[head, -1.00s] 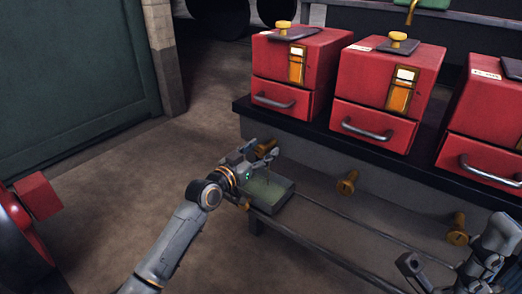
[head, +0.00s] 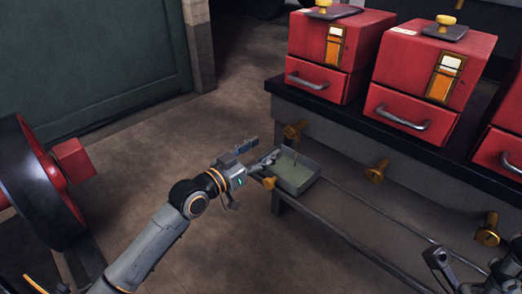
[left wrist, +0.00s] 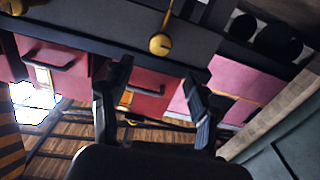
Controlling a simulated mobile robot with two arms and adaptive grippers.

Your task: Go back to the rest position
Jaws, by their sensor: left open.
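My left gripper (head: 262,153) is open with nothing between its fingers, just left of a brass tap and a small grey tray in the head view. Its open fingers also show in the left wrist view (left wrist: 160,88), with red boxes behind them. My right gripper (head: 440,262) is partly in view at the lower right corner, and whether it is open or shut is unclear.
The tray (head: 307,185) holds greenish liquid under a brass tap (head: 294,130). More taps (head: 377,171) line the bench front. Red drawer boxes (head: 420,88) stand on the dark bench. A red wheel (head: 45,185) is at left. Floor between is clear.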

